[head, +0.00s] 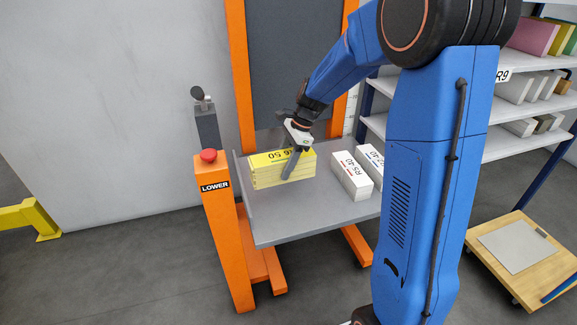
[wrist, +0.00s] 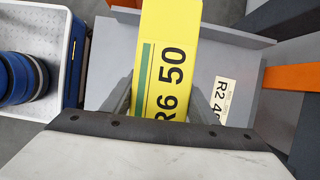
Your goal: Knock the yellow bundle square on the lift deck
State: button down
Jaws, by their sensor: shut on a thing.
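The yellow bundle (head: 268,174), marked with a 50, lies at the back left of the grey lift deck (head: 295,217). My gripper (head: 291,166) is over its right part, with one finger down in front of its near side. In the wrist view the yellow bundle (wrist: 170,50) shows its R6 50 label and green stripe. It lies between the two fingers, which are shut on it. It looks roughly in line with the deck, but I cannot tell exactly. Its underside is hidden.
Two white bundles, R5 40 (head: 349,177) and R2 40 (head: 371,162), lie on the deck to the right. An orange post (head: 222,215) with a red button stands at the deck's left. A shelf (head: 500,140) and a wooden dolly (head: 520,258) are at right. The deck's front is clear.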

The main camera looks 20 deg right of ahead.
jog(key=shift+f, duration=3.85)
jog(key=shift+w+a, duration=0.1)
jog(key=shift+a, duration=1.5)
jog(key=shift+d, duration=0.15)
jog(key=shift+d, duration=1.6)
jog(key=shift+r, duration=3)
